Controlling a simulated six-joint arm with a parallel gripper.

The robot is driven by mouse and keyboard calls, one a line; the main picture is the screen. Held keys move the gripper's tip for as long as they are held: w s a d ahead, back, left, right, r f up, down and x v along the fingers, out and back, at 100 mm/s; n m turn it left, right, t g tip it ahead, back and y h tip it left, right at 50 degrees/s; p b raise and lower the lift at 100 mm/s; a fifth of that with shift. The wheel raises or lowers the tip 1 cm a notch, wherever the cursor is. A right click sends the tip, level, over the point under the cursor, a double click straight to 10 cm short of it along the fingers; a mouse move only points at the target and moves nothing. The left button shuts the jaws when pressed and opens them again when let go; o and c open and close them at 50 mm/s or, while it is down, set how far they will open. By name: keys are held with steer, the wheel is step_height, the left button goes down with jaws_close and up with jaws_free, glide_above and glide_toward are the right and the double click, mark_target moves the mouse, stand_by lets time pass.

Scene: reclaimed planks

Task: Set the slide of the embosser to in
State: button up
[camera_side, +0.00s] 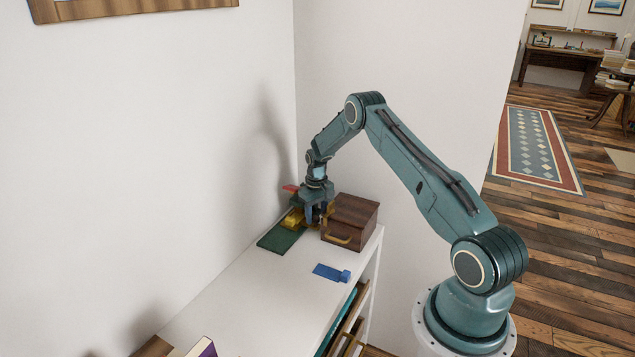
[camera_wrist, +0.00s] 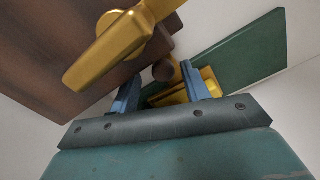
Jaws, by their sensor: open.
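What looks like the embosser is a green base plate (camera_side: 281,240) with a yellow part (camera_side: 293,218) and a red piece (camera_side: 290,187) above it, at the back of the white shelf. In the wrist view the green plate (camera_wrist: 240,55) and yellow part (camera_wrist: 180,98) lie beyond my fingers. My gripper (camera_side: 317,218) points down beside the yellow part. In the wrist view my gripper (camera_wrist: 160,75) is open, with a dark round knob (camera_wrist: 165,69) showing between its blue fingertips; I cannot tell whether they touch it. The slide's position is largely hidden by my gripper.
A dark wooden box (camera_side: 356,214) with a gold handle (camera_side: 340,239) stands close to the right of my gripper. The handle (camera_wrist: 108,48) looms large in the wrist view. A blue item (camera_side: 330,272) lies nearer the front.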

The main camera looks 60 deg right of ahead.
step_height(320, 180, up, 14)
steer(key=shift+f, duration=0.15)
stand_by(0.5)
stand_by(0.3)
steer(key=s+a+r+n+t, duration=0.1)
steer(key=s+a+r, duration=0.2)
steer(key=a+r, duration=0.75)
steer(key=s+a+r+n+t, duration=0.1)
steer(key=s+a+r, duration=0.2)
steer(key=a+r, duration=0.7)
steer(key=s+a+r+n+t, duration=0.1)
steer(key=s+a+r, duration=0.2)
steer(key=s+a, duration=0.15)
steer(key=s+a+r+t, duration=0.1)
steer(key=s+a+r, duration=0.2)
steer(key=s, duration=0.3)
steer(key=s+a+f, duration=0.1)
steer(key=s+a, duration=0.2)
steer(key=s, duration=0.3)
steer(key=s+a+f+n+t, duration=0.1)
steer(key=s+a, duration=0.2)
steer(key=s, duration=0.4)
steer(key=shift+f+n+t, duration=0.3)
steer(key=shift+f, duration=0.05)
steer(key=shift+w, duration=0.1)
